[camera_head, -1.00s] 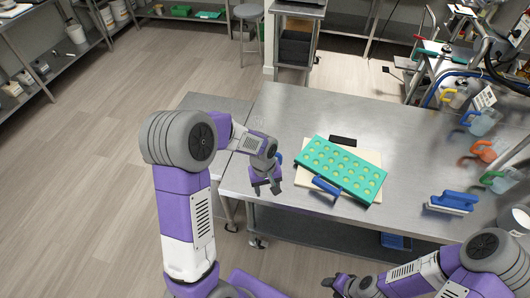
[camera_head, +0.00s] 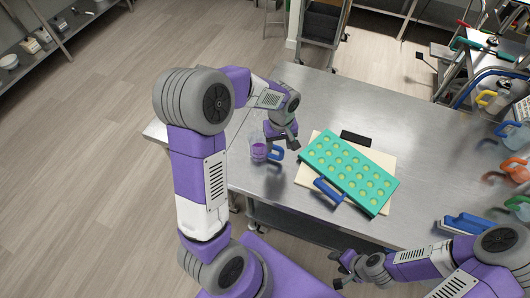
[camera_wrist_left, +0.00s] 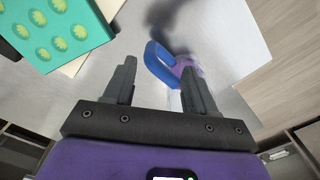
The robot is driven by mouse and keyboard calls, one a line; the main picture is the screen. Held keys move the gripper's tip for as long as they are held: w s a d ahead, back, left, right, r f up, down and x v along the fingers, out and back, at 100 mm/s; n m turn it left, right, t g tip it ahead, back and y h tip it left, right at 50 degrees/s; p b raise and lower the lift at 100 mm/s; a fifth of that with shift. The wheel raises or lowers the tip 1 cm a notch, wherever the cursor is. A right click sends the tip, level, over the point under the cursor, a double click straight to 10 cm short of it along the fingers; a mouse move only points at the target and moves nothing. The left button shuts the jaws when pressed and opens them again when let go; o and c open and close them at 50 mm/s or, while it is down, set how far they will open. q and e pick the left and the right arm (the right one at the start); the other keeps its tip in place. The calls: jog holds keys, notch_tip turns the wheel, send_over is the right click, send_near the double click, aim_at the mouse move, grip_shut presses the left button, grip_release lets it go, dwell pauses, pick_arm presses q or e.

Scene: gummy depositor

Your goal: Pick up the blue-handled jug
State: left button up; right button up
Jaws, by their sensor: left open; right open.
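The blue-handled jug (camera_head: 258,151) is clear with purple liquid in it and stands upright near the steel table's left front edge. Its blue handle (camera_head: 276,154) faces right. In the left wrist view the handle (camera_wrist_left: 156,66) lies ahead of and between the open fingertips, with the purple of the jug (camera_wrist_left: 184,66) to its right. My left gripper (camera_head: 283,143) is open and empty, just above and behind the handle, apart from it. My right gripper (camera_head: 342,269) is open and empty near the table's front edge.
A teal mould tray (camera_head: 349,171) with several green-filled cavities lies on a cream board (camera_head: 309,179), with a blue-handled tool at its front edge. A dark flat item (camera_head: 356,138) lies behind it. Several other jugs (camera_head: 516,136) stand at the right. The table's back left is bare.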

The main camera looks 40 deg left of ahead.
aim_at(278, 159)
pick_arm(q)
jog(key=shift+w+f+b, duration=0.15)
jog(key=shift+f+b, duration=0.15)
jog(key=shift+f, duration=0.65)
jog(key=shift+f+b, duration=0.35)
notch_tip(278, 159, down, 5)
jog(key=b, duration=0.3)
jog(key=shift+f+b, duration=0.1)
jog(key=shift+b, duration=0.3)
pick_arm(e)
notch_tip(278, 159, down, 6)
jog(key=shift+w+r, duration=0.1)
jog(key=shift+r, duration=0.05)
pick_arm(q)
grip_shut()
